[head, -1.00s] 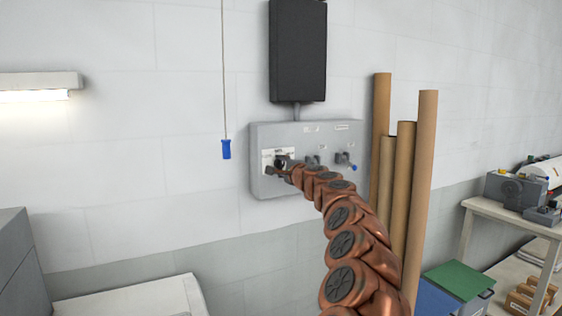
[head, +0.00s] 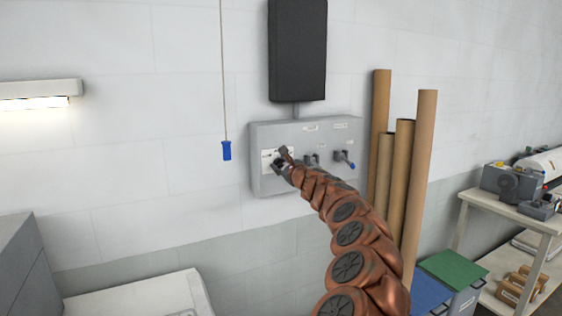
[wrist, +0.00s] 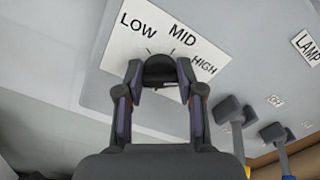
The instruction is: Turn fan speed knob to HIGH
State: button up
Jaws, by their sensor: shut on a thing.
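The fan speed knob (wrist: 159,70) is dark and round, on a white plate (wrist: 122,52) marked LOW, MID and HIGH. In the wrist view the plate looks tilted, with LOW at left, MID at top and HIGH at right. My gripper (wrist: 160,80) is shut on the knob, one finger on each side. I cannot make out the knob's pointer, so its setting is unclear. In the head view my gripper (head: 284,160) is at the left part of the grey control box (head: 262,140), and the knob is mostly hidden behind it.
Right of the knob, two levers (wrist: 228,108) stick out of the same box, at least one with a blue end. A blue pull-cord handle (head: 226,150) hangs left of the box. Tall cardboard tubes (head: 420,150) stand to the right, close to my arm.

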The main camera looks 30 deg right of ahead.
jog(key=shift+f+m, duration=0.15)
jog(key=shift+m, duration=0.25)
jog(key=o, duration=1.1)
jog(key=shift+o, duration=0.2)
jog(key=shift+s, duration=0.1)
